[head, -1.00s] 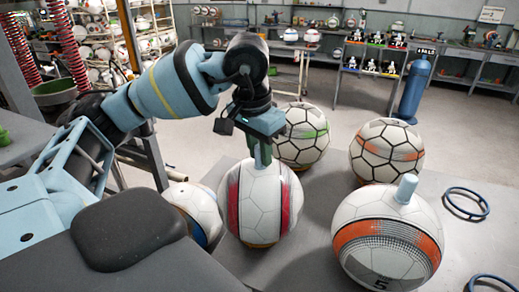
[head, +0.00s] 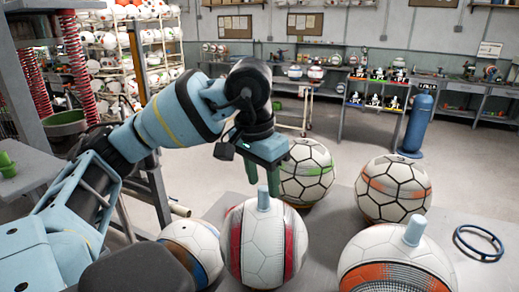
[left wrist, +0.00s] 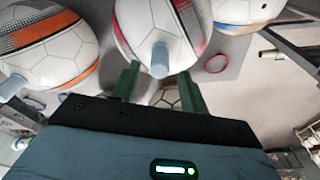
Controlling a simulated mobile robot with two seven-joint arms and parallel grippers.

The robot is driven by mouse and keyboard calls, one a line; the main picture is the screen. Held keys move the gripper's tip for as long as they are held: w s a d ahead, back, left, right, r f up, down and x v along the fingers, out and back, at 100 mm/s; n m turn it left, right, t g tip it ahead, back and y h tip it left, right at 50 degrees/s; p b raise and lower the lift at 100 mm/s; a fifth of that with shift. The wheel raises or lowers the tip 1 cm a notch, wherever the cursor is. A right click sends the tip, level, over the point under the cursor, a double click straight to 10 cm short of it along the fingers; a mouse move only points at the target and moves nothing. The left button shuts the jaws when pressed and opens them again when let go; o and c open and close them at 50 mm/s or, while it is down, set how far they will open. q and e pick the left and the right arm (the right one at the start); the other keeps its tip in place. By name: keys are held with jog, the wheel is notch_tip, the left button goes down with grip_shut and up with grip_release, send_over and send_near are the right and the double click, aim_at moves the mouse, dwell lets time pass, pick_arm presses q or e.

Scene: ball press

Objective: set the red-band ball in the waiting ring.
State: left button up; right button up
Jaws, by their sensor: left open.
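The red-band ball (head: 265,260) is white with red bands and a pale blue peg (head: 263,198) on top. It stands on the grey table among other balls. My left gripper (head: 262,183) is open just above and behind the peg, apart from it in the head view. In the left wrist view the peg (left wrist: 160,60) shows between and just beyond the two green fingers (left wrist: 159,78). A blue ring (head: 479,243) lies empty on the table at the right; I cannot tell if it is the waiting ring. My right gripper is not in view.
An orange-band ball (head: 397,268) with a peg stands at the front right. A blue-and-brown ball (head: 190,244) is close on the left. Green-marked (head: 307,170) and orange-marked (head: 393,190) balls stand behind. An empty red ring (left wrist: 215,63) lies on the table in the wrist view.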

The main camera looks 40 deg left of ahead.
pick_arm(q)
notch_tip(320, 180, up, 9)
jog(key=s, duration=0.1)
jog(key=shift+s, duration=0.15)
jog(key=shift+r, duration=0.1)
dwell(0.7)
